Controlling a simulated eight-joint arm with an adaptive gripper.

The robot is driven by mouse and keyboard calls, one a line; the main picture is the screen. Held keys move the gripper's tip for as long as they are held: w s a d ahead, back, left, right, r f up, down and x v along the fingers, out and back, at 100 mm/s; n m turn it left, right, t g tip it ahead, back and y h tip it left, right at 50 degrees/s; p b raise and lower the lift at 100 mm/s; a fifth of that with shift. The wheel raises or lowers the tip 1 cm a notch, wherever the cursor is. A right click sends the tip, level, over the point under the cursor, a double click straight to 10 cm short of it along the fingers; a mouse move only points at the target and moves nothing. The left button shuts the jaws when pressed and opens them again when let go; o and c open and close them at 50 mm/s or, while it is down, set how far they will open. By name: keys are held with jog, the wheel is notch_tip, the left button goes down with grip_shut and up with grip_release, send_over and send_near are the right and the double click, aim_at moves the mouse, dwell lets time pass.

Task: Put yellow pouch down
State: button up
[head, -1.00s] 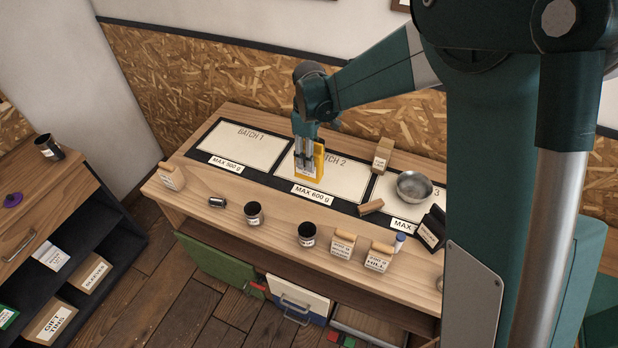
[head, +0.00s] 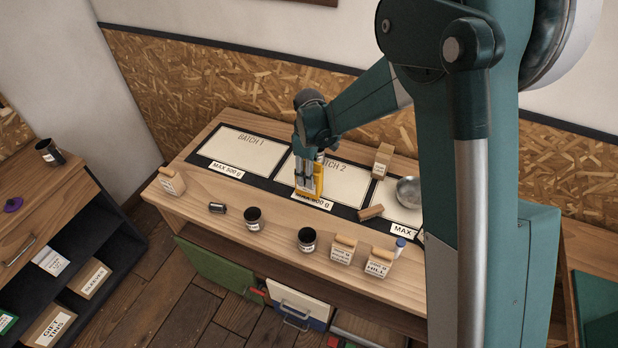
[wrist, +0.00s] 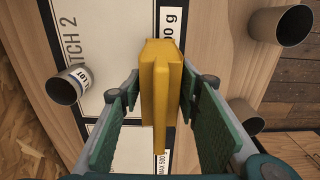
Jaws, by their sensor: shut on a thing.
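The yellow pouch (head: 319,181) is in my gripper (head: 308,182) at the front edge of the BATCH 2 panel (head: 348,185). It covers part of that panel's MAX 600 g label (head: 300,193). In the wrist view the pouch (wrist: 161,85) is upright between the two green-padded fingers of my gripper (wrist: 160,95), which are shut on it. I cannot tell whether its bottom touches the bench.
The BATCH 1 panel (head: 235,148) is bare. A metal bowl (head: 408,191), a tan pouch (head: 382,160) and a wooden block (head: 370,212) stand to the right. Dark tins (head: 253,218) (head: 307,239) and tan pouches (head: 343,250) line the bench front.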

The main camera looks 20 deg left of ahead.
jog(key=shift+f, duration=1)
jog(key=shift+f, duration=0.15)
jog(key=o, duration=1)
jog(key=shift+r, duration=0.2)
jog(key=shift+r, duration=5.95)
jog(key=shift+d, duration=0.1)
